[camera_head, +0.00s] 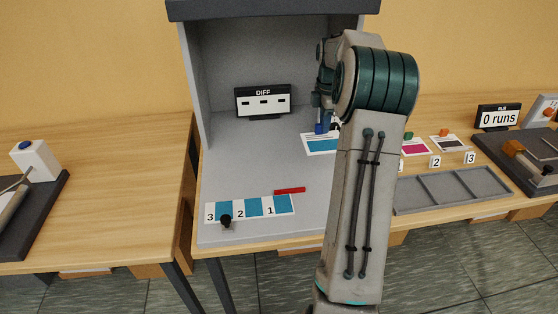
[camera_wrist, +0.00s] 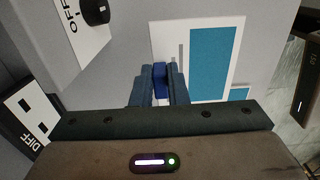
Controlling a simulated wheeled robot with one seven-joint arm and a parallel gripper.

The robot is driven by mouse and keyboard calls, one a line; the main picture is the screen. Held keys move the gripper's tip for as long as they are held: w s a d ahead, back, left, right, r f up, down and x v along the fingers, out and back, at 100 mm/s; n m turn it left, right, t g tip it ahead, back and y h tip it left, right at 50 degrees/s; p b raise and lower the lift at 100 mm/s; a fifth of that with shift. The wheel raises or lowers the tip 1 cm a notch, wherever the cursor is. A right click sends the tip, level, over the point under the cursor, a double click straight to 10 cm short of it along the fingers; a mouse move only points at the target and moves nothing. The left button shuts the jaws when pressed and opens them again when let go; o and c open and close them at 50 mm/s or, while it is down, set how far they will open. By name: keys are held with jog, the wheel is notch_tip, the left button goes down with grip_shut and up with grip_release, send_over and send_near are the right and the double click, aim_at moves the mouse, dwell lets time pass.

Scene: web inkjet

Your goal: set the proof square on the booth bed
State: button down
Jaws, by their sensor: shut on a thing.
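The proof square (camera_head: 322,149) is a white card with a large teal patch, in the booth at the right of the bed, partly hidden behind my arm. It also shows in the wrist view (camera_wrist: 212,60), with a dark blue grip block (camera_wrist: 160,80) at its edge. My gripper (camera_head: 321,128) is shut on that block; its blue fingers show on both sides of it in the wrist view (camera_wrist: 159,84). I cannot tell whether the card touches the bed. The booth bed (camera_head: 245,170) is a grey floor, open at the front.
A DIFF display (camera_head: 262,102) stands at the booth's back. The bed's middle is clear. A compartment tray (camera_head: 453,190) and a magenta card (camera_head: 415,146) are right.

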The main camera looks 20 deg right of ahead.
jog(key=w+a+f, duration=0.1)
jog(key=a+f, duration=0.1)
jog(key=a, duration=0.1)
jog(key=w+a+f+p, duration=0.1)
jog(key=a+f, duration=0.1)
jog(key=a, duration=0.2)
jog(key=w+a+f, duration=0.1)
jog(key=a+f, duration=0.1)
jog(key=a, duration=0.1)
jog(key=shift+a+f, duration=0.35)
jog(key=shift+f+p, duration=0.45)
jog(key=shift+f, duration=1.5)
jog(key=shift+f, duration=0.15)
jog(key=c, duration=1.4)
grip_release()
jog(key=shift+c, duration=0.2)
